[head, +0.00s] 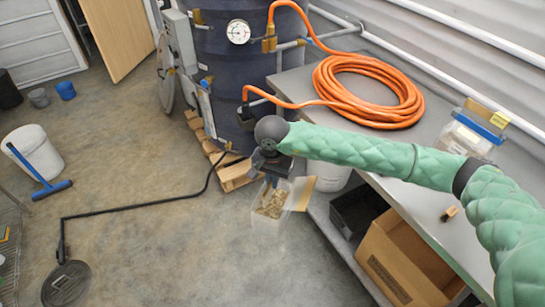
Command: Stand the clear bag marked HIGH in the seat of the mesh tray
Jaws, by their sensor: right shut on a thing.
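A clear bag (268,212) with tan, chip-like contents hangs over the floor in the middle of the head view. My right gripper (269,178) is shut on its top and holds it roughly upright, beside the bench's left edge. A beige flap or card (300,193) shows at the bag's right side; I cannot tell whether it belongs to the bag. No HIGH marking is readable. I cannot make out the mesh tray for certain; a wire rack (10,262) is cut off at the left edge. My left gripper is not in view.
Below are a cardboard box (395,265) and a black crate (352,208). A dark tank (240,75) stands on a pallet (237,175). Floor at left centre is mostly clear.

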